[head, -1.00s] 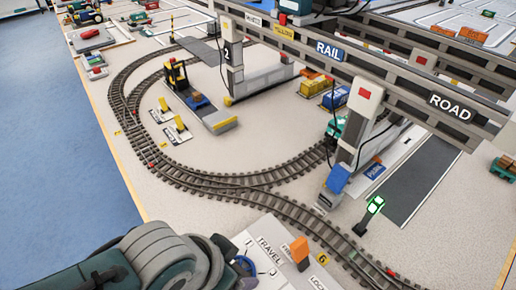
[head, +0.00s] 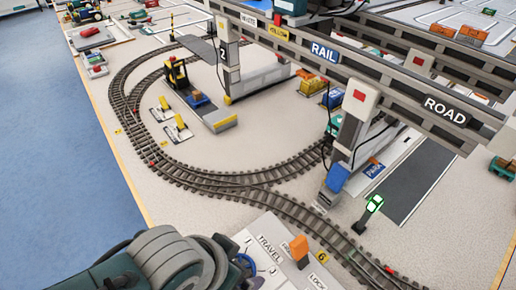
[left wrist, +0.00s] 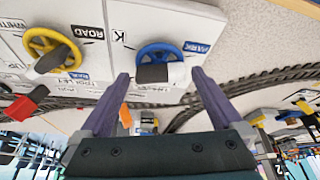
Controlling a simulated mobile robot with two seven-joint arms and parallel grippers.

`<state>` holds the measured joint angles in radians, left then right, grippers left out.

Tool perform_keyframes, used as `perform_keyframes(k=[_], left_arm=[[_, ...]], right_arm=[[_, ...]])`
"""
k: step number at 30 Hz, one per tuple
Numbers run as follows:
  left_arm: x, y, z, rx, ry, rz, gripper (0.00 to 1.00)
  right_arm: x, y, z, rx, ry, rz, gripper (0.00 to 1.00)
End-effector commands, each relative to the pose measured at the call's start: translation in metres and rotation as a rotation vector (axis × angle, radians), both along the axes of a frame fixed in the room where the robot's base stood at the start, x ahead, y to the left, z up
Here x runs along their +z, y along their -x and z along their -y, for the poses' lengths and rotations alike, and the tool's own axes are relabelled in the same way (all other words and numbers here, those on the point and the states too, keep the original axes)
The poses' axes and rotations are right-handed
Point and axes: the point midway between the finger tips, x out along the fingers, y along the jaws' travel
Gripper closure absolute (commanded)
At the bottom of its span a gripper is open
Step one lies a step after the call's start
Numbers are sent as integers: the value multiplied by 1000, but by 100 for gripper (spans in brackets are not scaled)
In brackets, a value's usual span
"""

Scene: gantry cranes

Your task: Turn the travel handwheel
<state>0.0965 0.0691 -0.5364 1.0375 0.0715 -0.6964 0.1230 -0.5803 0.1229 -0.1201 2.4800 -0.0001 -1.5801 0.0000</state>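The blue travel handwheel (head: 246,265) is on the white control panel (head: 281,262), beside the TRAVEL label and partly hidden by my left arm in the head view. In the left wrist view the blue wheel (left wrist: 160,54) has a dark handle (left wrist: 152,73) and a PARK label beside it. My left gripper (left wrist: 160,74) is open, its two purple fingers spread to either side of the wheel's handle. Contact between fingers and wheel cannot be made out. My right gripper is in neither view.
A yellow handwheel (left wrist: 50,50) with ROAD and RAIL labels is left of the blue one in the wrist view. An orange lever (head: 299,246) stands on the panel. The gantry crane (head: 352,128) spans beyond the curved track (head: 200,182).

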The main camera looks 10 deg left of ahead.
Motion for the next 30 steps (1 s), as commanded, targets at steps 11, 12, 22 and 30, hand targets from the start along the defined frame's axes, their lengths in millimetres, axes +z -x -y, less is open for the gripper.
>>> perform_keyframes(k=[11,12,22,30], left_arm=[[17,5,-2,-2,-1,0,0],[24,8,-3,-2,-1,-1,0],[78,29,-12,-1,0,0,0],[92,36,-15,-1,-2,0,0]], right_arm=[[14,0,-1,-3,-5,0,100],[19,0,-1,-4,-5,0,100],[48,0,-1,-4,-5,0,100],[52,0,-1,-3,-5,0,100]])
